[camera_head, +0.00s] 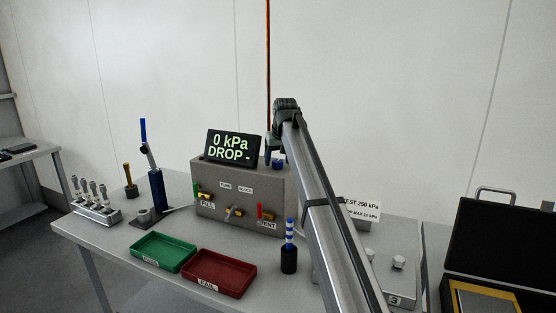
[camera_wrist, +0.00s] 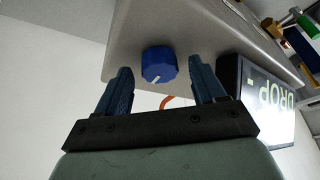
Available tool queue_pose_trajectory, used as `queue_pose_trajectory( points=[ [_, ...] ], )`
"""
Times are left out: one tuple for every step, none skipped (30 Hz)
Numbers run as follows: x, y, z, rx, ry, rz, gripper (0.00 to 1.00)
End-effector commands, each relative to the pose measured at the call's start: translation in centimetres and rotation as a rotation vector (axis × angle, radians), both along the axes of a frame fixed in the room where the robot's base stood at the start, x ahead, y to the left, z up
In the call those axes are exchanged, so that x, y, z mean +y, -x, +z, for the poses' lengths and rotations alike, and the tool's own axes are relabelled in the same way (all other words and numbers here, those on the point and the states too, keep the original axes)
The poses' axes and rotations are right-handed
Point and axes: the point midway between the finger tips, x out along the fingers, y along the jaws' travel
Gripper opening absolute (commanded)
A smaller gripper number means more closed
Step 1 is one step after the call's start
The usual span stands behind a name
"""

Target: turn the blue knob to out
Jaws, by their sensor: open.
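The blue knob (camera_wrist: 158,64) is on the top of the grey box, with a pale pointer line on its face. It also shows small in the head view (camera_head: 277,163), at the box's right end. My gripper (camera_wrist: 160,77) is open, with one finger on each side of the knob and gaps between them and it. The knob is not held. In the head view my gripper (camera_head: 272,150) is above the right end of the grey box (camera_head: 240,212), partly hidden by my arm. No "out" marking is readable near the knob.
A display (camera_head: 232,147) reading "0 kPa DROP -" stands on the box beside the knob. The box front has valves labelled FILL and VENT. A green tray (camera_head: 163,252), a red tray (camera_head: 219,273) and a dark cup (camera_head: 289,261) stand in front.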

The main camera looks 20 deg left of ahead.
Motion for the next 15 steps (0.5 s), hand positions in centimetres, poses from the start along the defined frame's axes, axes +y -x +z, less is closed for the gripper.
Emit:
queue_pose_trajectory(
  points=[
    [-0.1,0.1,0.5,-0.001,-0.001,0.000,0.69],
    [-0.2,0.2,0.8,-0.002,-0.001,0.000,0.69],
    [-0.3,0.4,1.3,-0.002,-0.001,0.000,0.69],
    [-0.4,0.5,1.7,-0.002,-0.001,0.000,0.69],
    [-0.6,0.7,2.1,-0.001,-0.001,0.000,0.69],
    [-0.7,0.9,2.8,-0.001,-0.001,0.000,0.69],
    [-0.9,1.0,3.4,-0.002,-0.001,0.000,0.69],
    [-1.0,1.2,4.0,-0.002,-0.002,0.000,0.69],
    [-1.2,1.5,4.7,-0.002,-0.001,0.000,0.69],
    [-1.4,1.6,5.2,-0.001,-0.001,0.000,0.69],
    [-1.5,1.8,5.8,-0.002,-0.001,0.000,0.69],
    [-1.7,2.0,6.6,-0.002,-0.002,0.000,0.69],
    [-1.8,2.2,7.1,-0.002,-0.001,0.000,0.69],
    [-2.0,2.4,7.6,-0.002,-0.001,0.000,0.69],
    [-2.2,2.6,8.3,-0.001,-0.001,0.000,0.69]
  ],
)
